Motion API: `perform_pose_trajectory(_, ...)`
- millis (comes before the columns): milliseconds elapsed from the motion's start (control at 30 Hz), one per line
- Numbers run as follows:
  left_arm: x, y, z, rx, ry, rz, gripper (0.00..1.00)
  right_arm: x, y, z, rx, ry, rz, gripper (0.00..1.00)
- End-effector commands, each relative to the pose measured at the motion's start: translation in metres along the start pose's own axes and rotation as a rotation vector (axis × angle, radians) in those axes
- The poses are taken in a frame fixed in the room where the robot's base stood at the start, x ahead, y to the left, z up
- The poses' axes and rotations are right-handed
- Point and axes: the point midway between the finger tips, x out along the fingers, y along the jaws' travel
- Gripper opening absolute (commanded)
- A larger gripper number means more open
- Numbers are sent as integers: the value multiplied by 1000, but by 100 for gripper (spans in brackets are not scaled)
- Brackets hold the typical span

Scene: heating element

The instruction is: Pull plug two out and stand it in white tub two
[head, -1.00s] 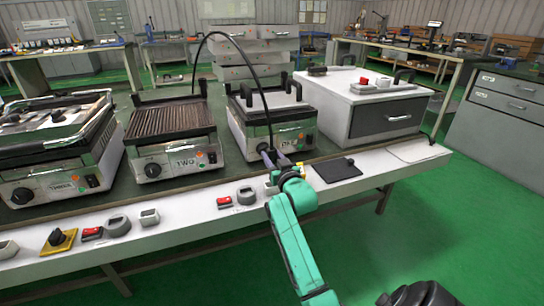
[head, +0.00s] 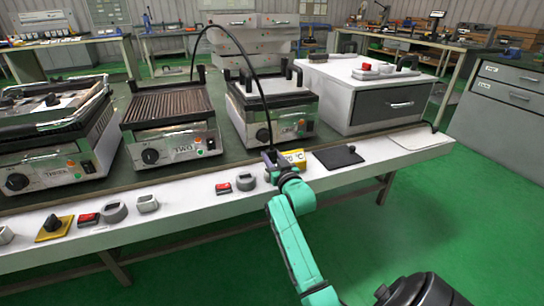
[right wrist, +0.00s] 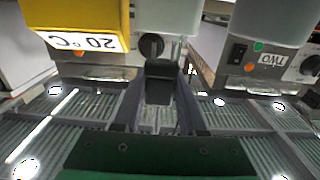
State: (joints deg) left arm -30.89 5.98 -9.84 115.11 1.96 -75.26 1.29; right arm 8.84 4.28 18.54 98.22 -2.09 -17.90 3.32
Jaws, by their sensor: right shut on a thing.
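My right gripper (head: 271,157) is shut on a black plug (right wrist: 160,85), held between its fingers in the right wrist view. A black cable (head: 240,28) arches from behind grill two (head: 182,148) to the gripper. The plug is held above the front shelf, clear of the grill fronts. White tubs stand on the shelf; one (head: 147,203) is left of the gripper, another (head: 5,235) at the far left. Their numbers are not readable. The spot right below the gripper is partly hidden by my arm. My left gripper is not in view.
A yellow block (head: 293,160) marked 20 °C is close behind the gripper. Red switches (head: 222,188) and grey rings (head: 246,182) line the shelf (head: 190,215). A black pad (head: 338,156) lies to the right. Other grills and a white drawer box (head: 365,95) stand behind.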

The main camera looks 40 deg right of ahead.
Motion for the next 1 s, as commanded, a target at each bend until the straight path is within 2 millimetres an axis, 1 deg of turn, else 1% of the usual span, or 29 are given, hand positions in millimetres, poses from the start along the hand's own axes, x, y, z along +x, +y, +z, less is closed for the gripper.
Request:
perform_pose_trajectory(333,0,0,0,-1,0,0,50,0,0,-1,0,0,0,0)
perform_pose_trajectory(567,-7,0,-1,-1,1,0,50,0,0,-1,0,-1,0,0)
perform_pose_trajectory(1000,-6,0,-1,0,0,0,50,0,0,0,0,0,0,0)
